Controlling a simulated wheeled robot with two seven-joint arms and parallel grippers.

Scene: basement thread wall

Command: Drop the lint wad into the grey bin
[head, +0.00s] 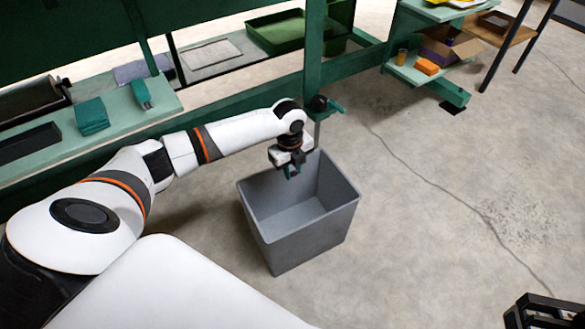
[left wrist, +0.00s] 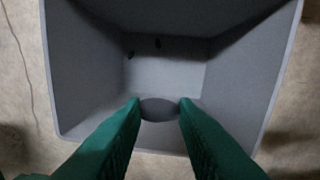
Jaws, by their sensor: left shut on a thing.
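The grey bin (head: 308,240) stands upright and open-topped on the concrete floor in the head view. My left gripper (head: 292,173) points down over the bin's far part, near the level of its rim. In the left wrist view its green fingers (left wrist: 160,110) are shut on the lint wad (left wrist: 159,109), a dark grey rounded lump between the fingertips. The bin's inside (left wrist: 85,80) opens below the wad, with two small dark spots on it. The wad cannot be made out in the head view.
A green frame with shelves (head: 160,105) runs behind the bin, holding teal folded cloths (head: 92,116) and a green tray (head: 277,32). A shelf at the upper right holds an orange block (head: 427,67) and a cardboard box (head: 450,45).

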